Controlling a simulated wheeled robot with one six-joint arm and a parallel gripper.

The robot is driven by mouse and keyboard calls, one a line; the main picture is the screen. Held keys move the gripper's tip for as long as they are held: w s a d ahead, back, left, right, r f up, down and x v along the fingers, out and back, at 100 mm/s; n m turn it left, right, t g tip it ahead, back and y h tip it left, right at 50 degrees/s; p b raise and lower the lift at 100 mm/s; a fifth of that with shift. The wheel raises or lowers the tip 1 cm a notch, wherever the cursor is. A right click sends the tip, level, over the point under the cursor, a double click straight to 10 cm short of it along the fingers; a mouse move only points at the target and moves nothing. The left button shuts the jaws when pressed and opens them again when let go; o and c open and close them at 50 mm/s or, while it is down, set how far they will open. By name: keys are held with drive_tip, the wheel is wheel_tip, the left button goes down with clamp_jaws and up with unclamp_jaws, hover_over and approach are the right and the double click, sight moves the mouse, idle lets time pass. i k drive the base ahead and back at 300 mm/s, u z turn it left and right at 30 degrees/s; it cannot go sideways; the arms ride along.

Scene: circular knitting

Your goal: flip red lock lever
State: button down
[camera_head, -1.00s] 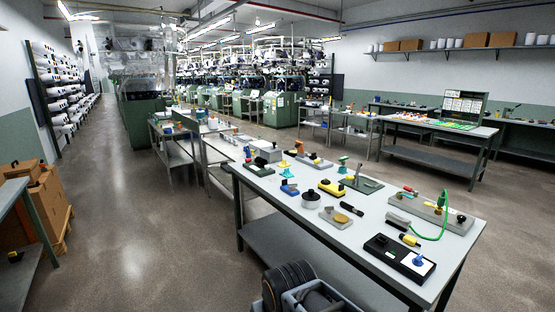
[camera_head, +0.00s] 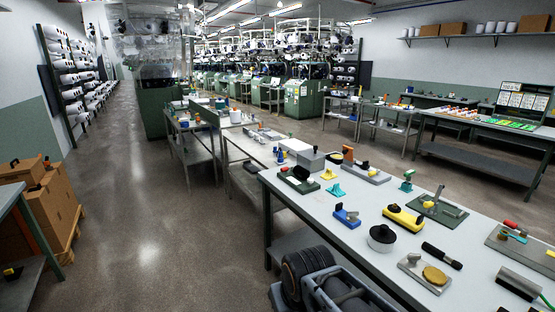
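A small red lever (camera_head: 511,225) sits on a grey plate fixture (camera_head: 500,240) at the right edge of the near table. A teal piece lies close beside it on the same plate. The plate is cut off by the picture's edge. Another small red part (camera_head: 286,168) shows on a dark green block at the table's far left end. I cannot tell for certain which is the lock lever, nor its exact position. My gripper is not in view; only a dark part of my arm shows at the bottom.
The near table (camera_head: 360,258) holds several tools: a yellow block (camera_head: 403,218), a blue clamp (camera_head: 346,216), a round black-and-white pot (camera_head: 381,238) and a green plate (camera_head: 437,208). Cardboard boxes (camera_head: 45,210) stand at left. The floor (camera_head: 150,220) left of the table is clear.

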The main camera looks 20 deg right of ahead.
sight(283, 169)
drive_tip(key=i, duration=2.1)
drive_tip(key=z, duration=0.25)
